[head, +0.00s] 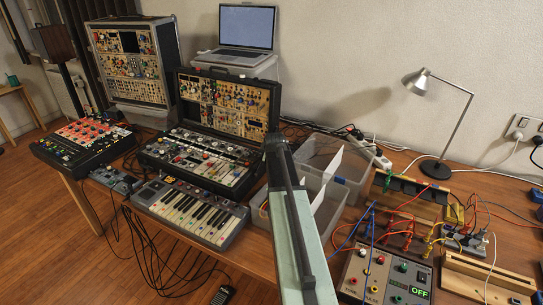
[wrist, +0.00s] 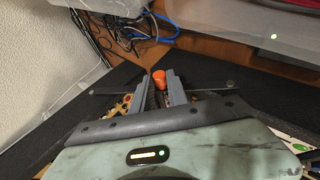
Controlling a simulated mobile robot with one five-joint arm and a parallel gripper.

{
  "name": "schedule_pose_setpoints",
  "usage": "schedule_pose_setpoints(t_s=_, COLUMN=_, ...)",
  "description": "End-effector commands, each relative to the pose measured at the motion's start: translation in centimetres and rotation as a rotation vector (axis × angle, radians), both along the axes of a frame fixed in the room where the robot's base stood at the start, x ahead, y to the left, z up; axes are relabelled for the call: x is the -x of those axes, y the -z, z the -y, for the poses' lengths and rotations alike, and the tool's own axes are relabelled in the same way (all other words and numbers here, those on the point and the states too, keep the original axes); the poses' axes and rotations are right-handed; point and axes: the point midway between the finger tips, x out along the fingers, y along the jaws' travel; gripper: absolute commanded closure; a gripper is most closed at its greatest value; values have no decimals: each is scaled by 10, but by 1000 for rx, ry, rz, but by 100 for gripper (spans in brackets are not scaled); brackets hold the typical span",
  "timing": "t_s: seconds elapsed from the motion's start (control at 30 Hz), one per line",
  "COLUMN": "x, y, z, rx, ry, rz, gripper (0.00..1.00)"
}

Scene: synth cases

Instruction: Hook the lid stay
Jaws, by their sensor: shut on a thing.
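The open synth case (head: 200,160) stands mid-table in the head view. Its lid (head: 228,103), lined with module panels, is tilted up behind it. My arm reaches to the case's right side, and its dark end covers the lid's right edge. In the wrist view my gripper (wrist: 160,77) has its two grey fingers closed about an orange-tipped piece (wrist: 159,79), which looks like the end of the lid stay. Small parts of a panel show beside the fingers.
Clear plastic bins (head: 333,165) stand just right of my arm. A keyboard (head: 190,212) lies in front of the case, and a laptop (head: 246,30) sits behind. A power supply (head: 387,275) and a lamp (head: 440,130) are at right. Cables (wrist: 140,30) lie beyond the gripper.

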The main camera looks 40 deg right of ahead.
Motion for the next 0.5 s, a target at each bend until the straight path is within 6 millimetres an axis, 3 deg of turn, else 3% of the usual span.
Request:
schedule_pose_setpoints(t_s=0.47, x=-3, y=-4, z=-2, rx=24, ry=-4, rz=13, gripper=100)
schedule_pose_setpoints(t_s=0.5, x=-3, y=-4, z=-2, rx=24, ry=-4, rz=13, gripper=78)
